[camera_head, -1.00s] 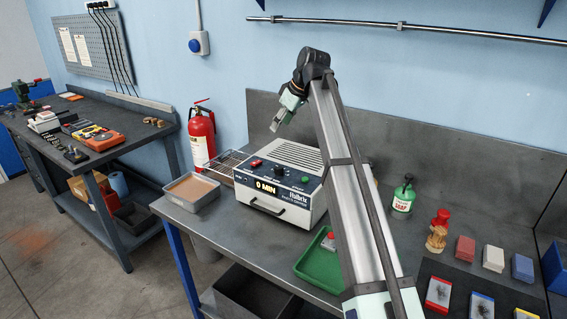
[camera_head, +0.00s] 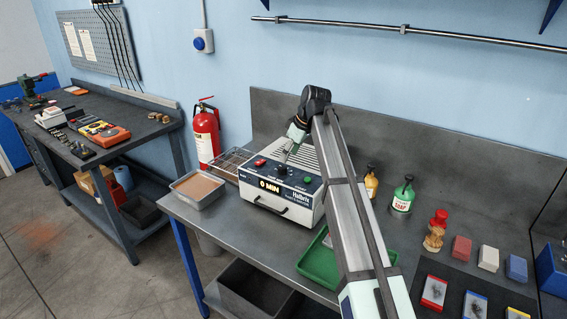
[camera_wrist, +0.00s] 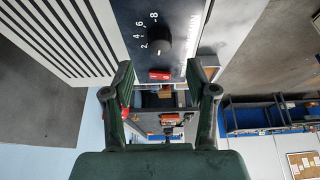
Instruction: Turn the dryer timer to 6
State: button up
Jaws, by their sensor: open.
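The dryer (camera_head: 275,212) is a white box with a dark blue sloped panel on the bench. Its display (camera_head: 269,186) reads 0 MIN. The black timer knob (camera_wrist: 157,42) shows in the wrist view with 2, 4, 6 and 8 printed around it; its pointer is hard to make out. In the head view the knob (camera_head: 282,170) is small, among the panel controls.
A red switch (camera_wrist: 160,75) sits beside the knob, and a green button (camera_head: 308,181) is to its right in the head view. A sand-coloured tray (camera_head: 198,190) and wire rack stand left of the dryer. A green tray (camera_head: 318,265) and bottles (camera_head: 402,196) are to its right.

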aim_at(283, 167)
jog(key=p+x, duration=0.1)
jog(key=x, duration=0.5)
jog(key=shift+a+f, duration=0.1)
jog(key=shift+f, duration=0.2)
grip_shut()
